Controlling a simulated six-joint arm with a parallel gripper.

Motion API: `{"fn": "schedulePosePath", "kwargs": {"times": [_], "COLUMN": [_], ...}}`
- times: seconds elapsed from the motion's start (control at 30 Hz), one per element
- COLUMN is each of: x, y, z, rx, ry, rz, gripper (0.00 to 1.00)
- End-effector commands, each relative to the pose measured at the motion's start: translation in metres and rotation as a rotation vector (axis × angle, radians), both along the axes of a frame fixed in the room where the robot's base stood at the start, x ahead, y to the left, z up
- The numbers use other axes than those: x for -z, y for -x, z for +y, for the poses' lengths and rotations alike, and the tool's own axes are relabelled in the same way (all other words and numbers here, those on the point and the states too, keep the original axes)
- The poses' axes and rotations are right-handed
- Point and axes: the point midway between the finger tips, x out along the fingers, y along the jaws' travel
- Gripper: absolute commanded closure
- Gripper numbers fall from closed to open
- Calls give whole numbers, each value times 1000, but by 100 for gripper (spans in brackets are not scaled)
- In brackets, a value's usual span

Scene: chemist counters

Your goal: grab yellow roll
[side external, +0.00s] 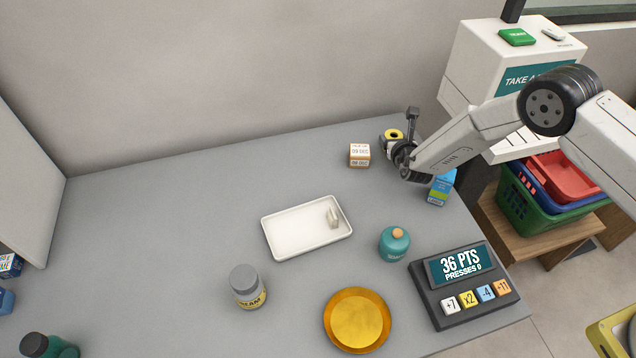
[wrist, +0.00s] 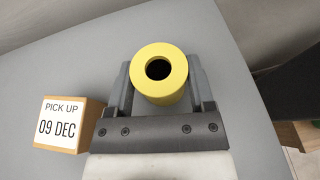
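The yellow roll (wrist: 141,69) stands upright between the two fingers of my gripper (wrist: 160,80) in the wrist view, with its dark centre hole facing the camera. The fingers lie close along its left and right sides. I cannot tell whether they press on it or leave a small gap. In the side external view the yellow roll (side external: 394,133) shows at the far right corner of the grey counter, partly hidden by my gripper (side external: 400,144). It appears to be at counter level.
A small box labelled PICK UP (wrist: 62,124) stands just left of my gripper; it also shows in the side view (side external: 359,155). A blue box (side external: 441,188) stands near the right edge. A white tray (side external: 271,240), teal jar (side external: 394,244) and gold dish (side external: 332,318) are nearer the camera.

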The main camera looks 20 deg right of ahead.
Motion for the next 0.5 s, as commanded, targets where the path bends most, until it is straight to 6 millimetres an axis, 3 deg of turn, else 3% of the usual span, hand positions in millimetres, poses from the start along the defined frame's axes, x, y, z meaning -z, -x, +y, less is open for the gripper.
{"fn": "schedulePosePath", "kwargs": {"times": [0.03,0.1,0.5], "x": [0,0,-3], "y": [0,0,0], "z": [0,0,0], "rx": [0,0,0], "ry": [0,0,0], "rz": [0,0,-1], "gripper": [70,90,90]}}
